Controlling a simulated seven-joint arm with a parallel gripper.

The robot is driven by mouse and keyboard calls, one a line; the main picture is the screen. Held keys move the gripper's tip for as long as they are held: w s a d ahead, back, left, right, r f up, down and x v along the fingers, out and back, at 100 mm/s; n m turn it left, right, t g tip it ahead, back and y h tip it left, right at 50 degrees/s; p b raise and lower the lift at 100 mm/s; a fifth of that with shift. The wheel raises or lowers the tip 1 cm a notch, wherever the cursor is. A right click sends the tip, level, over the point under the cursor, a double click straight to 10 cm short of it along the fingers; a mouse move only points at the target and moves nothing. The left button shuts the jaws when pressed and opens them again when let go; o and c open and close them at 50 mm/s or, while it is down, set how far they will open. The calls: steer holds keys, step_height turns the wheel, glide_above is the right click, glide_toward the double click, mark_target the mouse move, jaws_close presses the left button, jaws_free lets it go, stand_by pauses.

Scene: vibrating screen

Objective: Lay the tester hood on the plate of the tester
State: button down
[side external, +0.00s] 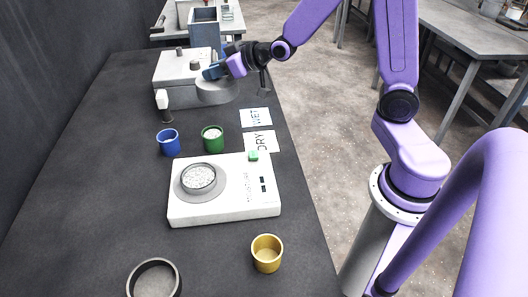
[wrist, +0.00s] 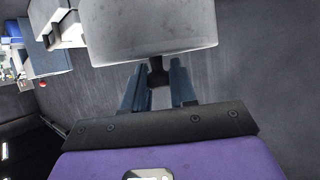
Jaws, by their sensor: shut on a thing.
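The tester (side external: 245,200) is a flat white box in the front middle of the bench in the side view. On its round grey plate (side external: 219,193) sits a shallow dish (side external: 198,179) of pale grains. My gripper (side external: 214,71) is at the far end, in front of a pale machine, well away from the tester. It is shut on the tester hood (side external: 217,93), a light grey rounded piece. In the wrist view the hood (wrist: 150,30) fills the top, with its dark knob between the blue fingers (wrist: 157,77). Whether the hood touches anything below is unclear.
The pale machine (side external: 180,64) and a blue hopper (side external: 205,30) stand at the back. Blue (side external: 168,142) and green (side external: 213,139) cups stand behind the tester, near WET (side external: 256,117) and DRY (side external: 260,141) cards. A yellow cup (side external: 267,254) and dark ring-shaped pan (side external: 154,280) are in front.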

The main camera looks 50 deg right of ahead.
steer(key=d+r+m+h, duration=0.2)
steer(key=d+m+h, duration=0.1)
steer(key=d, duration=0.6)
steer(key=a, duration=0.6)
steer(key=shift+w+a+f, duration=0.15)
steer(key=shift+w+a, duration=0.1)
steer(key=shift+a, duration=0.05)
steer(key=shift+s+a+f+t, duration=0.1)
steer(key=shift+s+a+t, duration=0.2)
steer(key=shift+s, duration=0.2)
steer(key=s+f+m+h, duration=0.2)
steer(key=s+m+h, duration=0.15)
steer(key=s, duration=0.35)
steer(key=s+a+f+n+g+y, duration=0.1)
steer(key=a+f+n+g+y, duration=0.1)
steer(key=a+n+y, duration=0.4)
steer(key=s+a+f+n+g+y, duration=0.1)
steer(key=a+f+n+y, duration=0.2)
steer(key=a, duration=1.1)
steer(key=shift+f+n+g+y, duration=0.3)
steer(key=shift+n+g+y, duration=0.1)
steer(key=shift+n+y, duration=1.3)
steer(key=shift+a+f, duration=0.1)
steer(key=shift+f, duration=2.35)
